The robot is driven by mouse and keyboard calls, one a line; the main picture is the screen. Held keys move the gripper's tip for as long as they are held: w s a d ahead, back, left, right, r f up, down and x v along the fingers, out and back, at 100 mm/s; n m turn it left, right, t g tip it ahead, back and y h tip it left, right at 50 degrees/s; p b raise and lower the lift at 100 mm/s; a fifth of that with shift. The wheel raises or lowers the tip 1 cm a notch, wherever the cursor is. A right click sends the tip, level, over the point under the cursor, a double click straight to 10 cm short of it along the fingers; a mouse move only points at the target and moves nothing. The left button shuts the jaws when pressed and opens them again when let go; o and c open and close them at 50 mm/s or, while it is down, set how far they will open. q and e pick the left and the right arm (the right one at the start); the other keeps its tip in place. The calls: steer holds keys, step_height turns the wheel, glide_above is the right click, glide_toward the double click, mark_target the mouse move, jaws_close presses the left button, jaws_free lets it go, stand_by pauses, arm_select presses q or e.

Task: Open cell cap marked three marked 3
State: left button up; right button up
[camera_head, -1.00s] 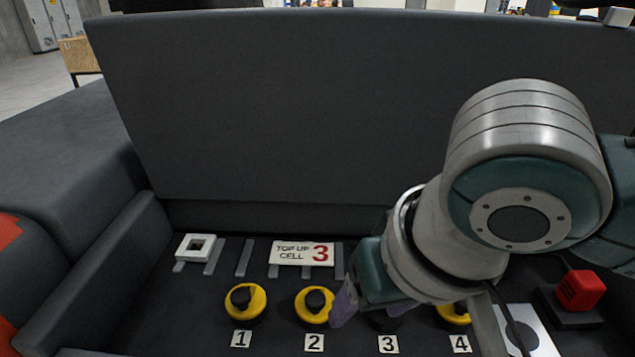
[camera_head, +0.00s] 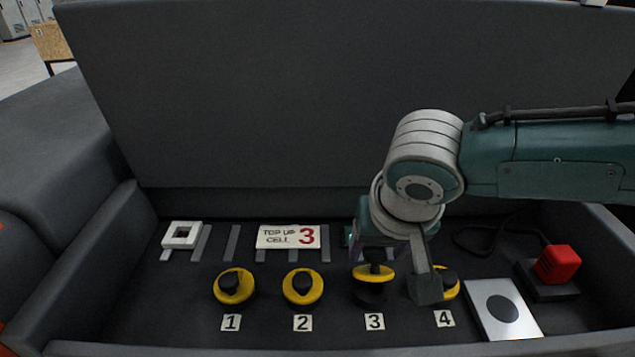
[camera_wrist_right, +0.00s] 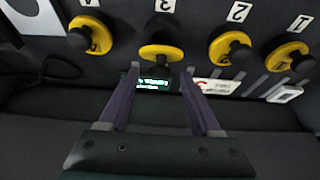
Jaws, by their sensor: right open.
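The cap marked 3 (camera_head: 373,272) is a yellow disc with a black knob, above a black round body and behind its label 3 (camera_head: 374,321). It looks to stand higher than the other caps; whether it is loose I cannot tell. My right gripper (camera_head: 378,256) is just behind and above it, partly hidden by the wrist. In the right wrist view, the gripper (camera_wrist_right: 160,72) is open, its purple fingers on either side of the black knob of cap 3 (camera_wrist_right: 160,51), not visibly gripping it. My left gripper is not in view.
Yellow caps 1 (camera_head: 234,286) and 2 (camera_head: 302,286) sit to the left. Cap 4 (camera_head: 449,284) is partly hidden by my arm. A white sign reads "TOP UP CELL 3" (camera_head: 286,237). A white square frame (camera_head: 182,235), a plate with a black disc (camera_head: 502,309) and a red block (camera_head: 557,263) lie around.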

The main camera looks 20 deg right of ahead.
steer(key=shift+w+f, duration=0.15)
steer(key=shift+f, duration=0.2)
steer(key=shift+c, duration=0.2)
jaws_close()
